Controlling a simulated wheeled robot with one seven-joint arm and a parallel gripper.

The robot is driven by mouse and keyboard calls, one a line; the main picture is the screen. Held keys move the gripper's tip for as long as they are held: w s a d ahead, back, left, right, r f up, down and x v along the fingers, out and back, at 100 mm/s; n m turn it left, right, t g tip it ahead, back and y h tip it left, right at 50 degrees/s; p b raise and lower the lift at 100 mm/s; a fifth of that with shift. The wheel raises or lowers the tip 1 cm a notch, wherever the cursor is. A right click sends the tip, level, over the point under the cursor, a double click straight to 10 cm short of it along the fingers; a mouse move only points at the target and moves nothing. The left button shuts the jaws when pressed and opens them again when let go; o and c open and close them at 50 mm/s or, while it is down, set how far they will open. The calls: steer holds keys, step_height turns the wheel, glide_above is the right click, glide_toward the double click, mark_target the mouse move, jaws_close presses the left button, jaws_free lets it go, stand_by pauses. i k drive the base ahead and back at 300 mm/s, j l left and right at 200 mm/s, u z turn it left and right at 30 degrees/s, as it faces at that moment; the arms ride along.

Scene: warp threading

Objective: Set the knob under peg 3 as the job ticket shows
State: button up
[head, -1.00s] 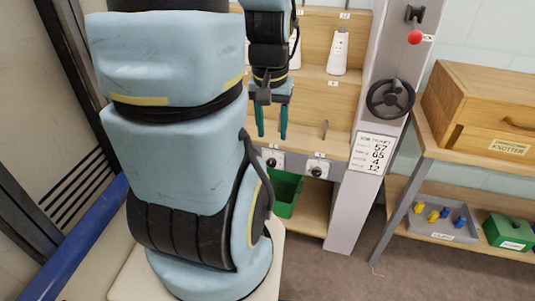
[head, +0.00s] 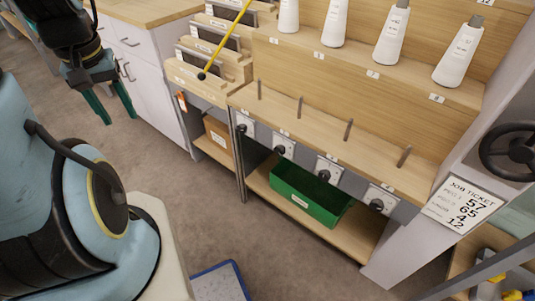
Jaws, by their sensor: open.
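The job ticket (head: 463,207) hangs on the grey post at right. Its numbers read 57, 65, 4 and 12 from top to bottom; the row names are too small to read surely. Several upright pegs stand along the wooden shelf, with a knob below each on the front rail. The third peg from the left (head: 348,130) has a black knob on a white plate (head: 327,172) below it. Peg numbers and knob dial marks are too small to read. My gripper (head: 119,121) is open and empty at upper left, well away from the knobs.
White cones (head: 392,35) stand on the shelf above the pegs. A green bin (head: 308,195) sits below the rail. A black handwheel (head: 510,150) is at far right. A yellow rod (head: 228,35) slants across card racks at the left. Bare floor lies between my arm and the rail.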

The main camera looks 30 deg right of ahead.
mark_target(323, 175)
steer(key=k+l+u, duration=0.2)
steer(key=u, duration=0.25)
steer(key=k+l+u, duration=0.2)
steer(key=u, duration=0.25)
steer(key=k+u, duration=0.45)
steer(key=k+j+u, duration=0.2)
steer(key=k, duration=0.6)
steer(key=l, duration=0.1)
